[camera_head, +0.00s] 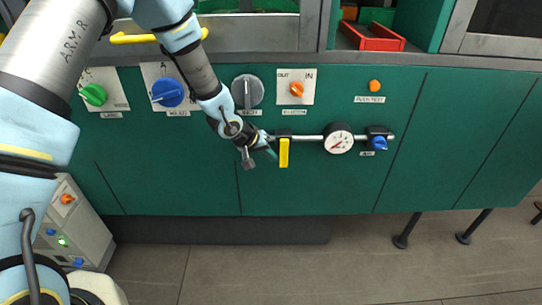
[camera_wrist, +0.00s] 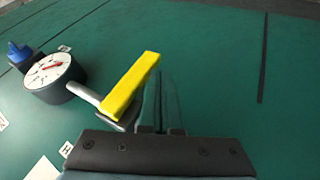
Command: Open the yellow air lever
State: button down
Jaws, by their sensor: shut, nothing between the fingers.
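The yellow air lever (camera_head: 284,153) hangs straight down from its black valve on a silver pipe (camera_head: 308,137) on the green panel. In the wrist view the yellow lever (camera_wrist: 130,87) stands out near the middle, just left of my fingers. My gripper (camera_head: 271,154) is shut and empty, at the left side of the lever in the head view. Its fingers (camera_wrist: 160,105) are close beside the lever in the wrist view. I cannot tell whether they touch it.
A pressure gauge (camera_head: 339,138) and a blue knob (camera_head: 379,143) sit right of the lever on the same pipe. A grey dial (camera_head: 247,91), an orange switch (camera_head: 297,89) and an orange button (camera_head: 375,85) are above. The panel right of these is bare.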

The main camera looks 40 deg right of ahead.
aim_at(284, 162)
jog(key=shift+s+d+f+g+h, duration=0.15)
jog(key=shift+g+h, duration=0.15)
jog(key=shift+h, duration=0.2)
jog(key=g+h+b, duration=0.1)
jog(key=h, duration=0.1)
jog(key=s+d+f+n+g+h+b, duration=0.1)
jog(key=h+b, duration=0.1)
jog(key=s+d+f+n+g+h+b, duration=0.1)
jog(key=shift+d+h, duration=0.25)
jog(key=shift+h, duration=0.15)
jog(key=shift+s+d+r+n+g+h+b, duration=0.5)
jog(key=shift+h+b, duration=0.75)
jog(key=shift+b, duration=1.15)
jog(key=shift+s+d+r+n+g+h+b, duration=0.3)
jog(key=shift+d+n+h+b, duration=0.35)
jog(key=shift+h+b, duration=1.25)
jog(key=shift+s+d+r+n+g+h+b, duration=0.3)
jog(key=shift+s+d+r+n+h+b, duration=0.3)
jog(key=shift+b, duration=2.35)
jog(key=shift+f, duration=0.2)
